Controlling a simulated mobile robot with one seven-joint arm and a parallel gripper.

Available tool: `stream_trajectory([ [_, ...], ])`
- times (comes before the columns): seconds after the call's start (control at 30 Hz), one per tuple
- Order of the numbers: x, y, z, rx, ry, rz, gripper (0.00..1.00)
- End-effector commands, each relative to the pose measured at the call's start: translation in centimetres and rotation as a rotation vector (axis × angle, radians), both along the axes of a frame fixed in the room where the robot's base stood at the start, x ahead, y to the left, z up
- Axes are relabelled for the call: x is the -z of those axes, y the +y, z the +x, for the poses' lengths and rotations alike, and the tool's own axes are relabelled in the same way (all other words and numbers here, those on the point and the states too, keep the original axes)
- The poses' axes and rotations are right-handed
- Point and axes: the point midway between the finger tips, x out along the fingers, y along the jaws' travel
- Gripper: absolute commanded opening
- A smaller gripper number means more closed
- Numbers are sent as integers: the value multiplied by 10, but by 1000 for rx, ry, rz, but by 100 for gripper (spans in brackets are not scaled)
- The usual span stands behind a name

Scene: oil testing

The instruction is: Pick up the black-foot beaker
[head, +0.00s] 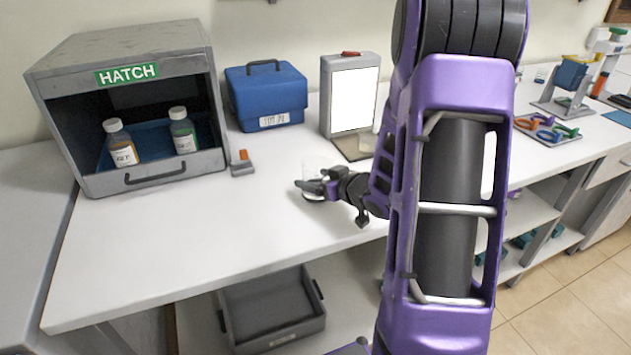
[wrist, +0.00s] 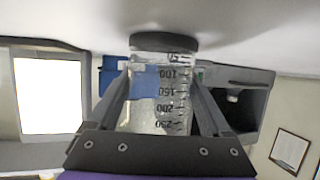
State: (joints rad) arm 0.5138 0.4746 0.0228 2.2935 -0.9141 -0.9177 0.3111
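The black-foot beaker (wrist: 158,95) is a clear glass with dark graduation marks and a dark foot (wrist: 163,41). It appears upside down in the wrist view, its foot by the white bench top. My gripper (wrist: 161,88) has one finger on each side of the glass, both very close to it. I cannot tell whether the fingers press on it. In the head view the beaker (head: 314,165) stands at the bench's middle, partly hidden behind my gripper (head: 318,187).
A grey hatch box (head: 150,188) with two labelled bottles stands at the left. Behind are a blue case (head: 265,95) and a lit white panel (head: 353,100). A small grey block with an orange top (head: 242,165) lies left of the beaker. The front bench is clear.

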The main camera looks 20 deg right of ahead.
Motion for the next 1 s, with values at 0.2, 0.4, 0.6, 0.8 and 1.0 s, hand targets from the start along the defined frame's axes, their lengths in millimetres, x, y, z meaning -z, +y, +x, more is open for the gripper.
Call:
stream_trajectory([
  [0.2,0,0,0,0,0,0,39],
  [0.4,-1,0,0,0,-1,0,17],
  [0.6,-1,0,0,0,-1,0,17],
  [0.8,-8,0,1,1,-2,-1,17],
  [1.0,-24,0,1,-1,-3,-1,17],
])
